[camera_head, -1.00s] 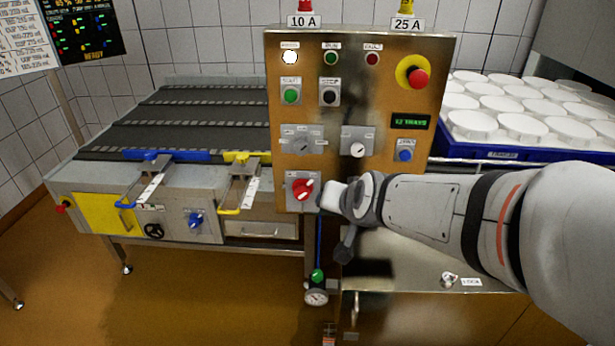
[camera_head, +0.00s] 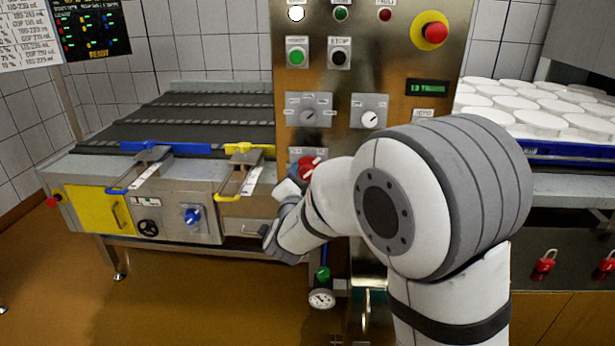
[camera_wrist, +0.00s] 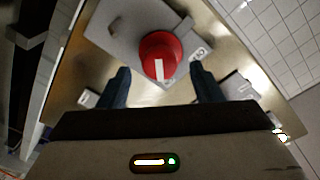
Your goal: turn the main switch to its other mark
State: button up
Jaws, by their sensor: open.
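The main switch is a red rotary knob (camera_wrist: 160,50) on a grey plate (camera_wrist: 122,35), with a white pointer line toward the bottom of the wrist view. A small pale mark (camera_wrist: 197,53) shows on the plate beside it; I cannot read it. In the head view the red knob (camera_head: 308,167) sits low on the brass panel, partly hidden by my arm. My gripper (camera_wrist: 163,86) is open, one finger to each side of the knob's near end in the picture. I cannot tell whether either finger touches it.
The brass panel (camera_head: 390,60) also carries a grey selector (camera_head: 309,115), a second dial (camera_head: 371,118), push buttons and a red emergency stop (camera_head: 435,31). A pressure gauge (camera_head: 321,298) hangs below. A conveyor (camera_head: 190,110) is left; white moulds (camera_head: 540,122) stand right.

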aim_at(307, 176)
jog(key=shift+w+d, duration=0.2)
jog(key=shift+w, duration=1.75)
jog(key=shift+f, duration=0.15)
jog(key=c, duration=0.8)
